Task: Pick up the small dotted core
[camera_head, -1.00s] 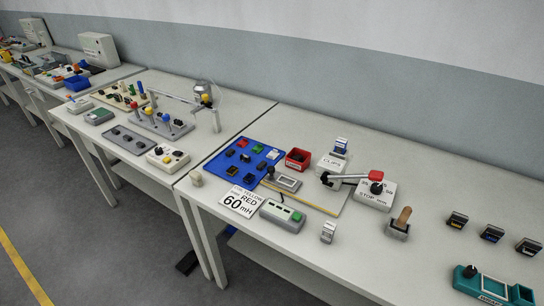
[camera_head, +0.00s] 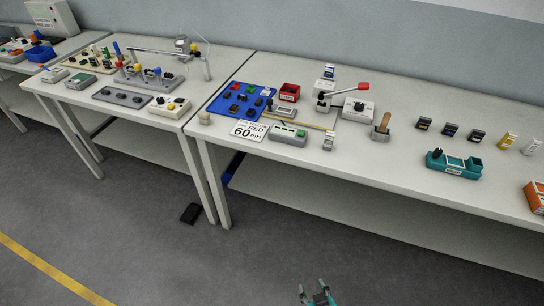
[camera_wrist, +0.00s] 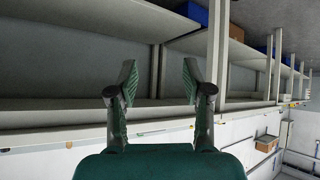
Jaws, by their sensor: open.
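Several small dark, green and red pieces lie on a blue mat (camera_head: 215,108) on the middle table in the head view. They are too small for me to tell which one is the dotted core. My gripper (camera_head: 312,288) is at the bottom of the head view, in front of the tables and well away from the mat. In the wrist view my gripper (camera_wrist: 158,82) has its two fingers apart with nothing between them. No core shows in the wrist view.
A "RED 60 mH" card (camera_head: 249,131) and a grey box with green (camera_head: 288,135) stand at the mat's front right. A red bin (camera_head: 289,92) and a red-handled lever press (camera_head: 328,90) stand behind. A teal device (camera_head: 454,164) is farther right. Floor before the tables is mostly clear.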

